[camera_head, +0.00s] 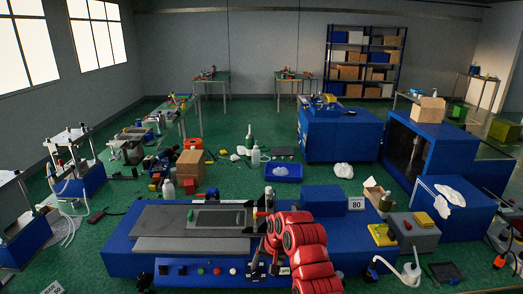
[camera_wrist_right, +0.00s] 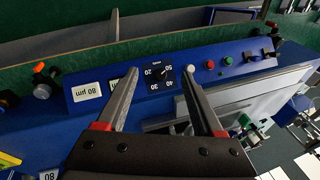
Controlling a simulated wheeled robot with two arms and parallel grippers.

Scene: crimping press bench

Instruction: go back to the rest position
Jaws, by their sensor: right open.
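My right gripper (camera_head: 265,262) is at the front face of the blue bench machine (camera_head: 120,258), with my red arm behind it. In the right wrist view its two fingers (camera_wrist_right: 160,75) are open, with nothing between them. Beyond the fingertips is a black dial (camera_wrist_right: 158,73) with numbers around it, on the machine's front panel. I cannot tell whether a finger touches the panel. My left gripper is not in view.
The panel carries a white button (camera_wrist_right: 190,69), a red button (camera_wrist_right: 210,65) and a green button (camera_wrist_right: 228,61). A cardboard box (camera_head: 178,165) stands behind the machine. Green floor is open further back.

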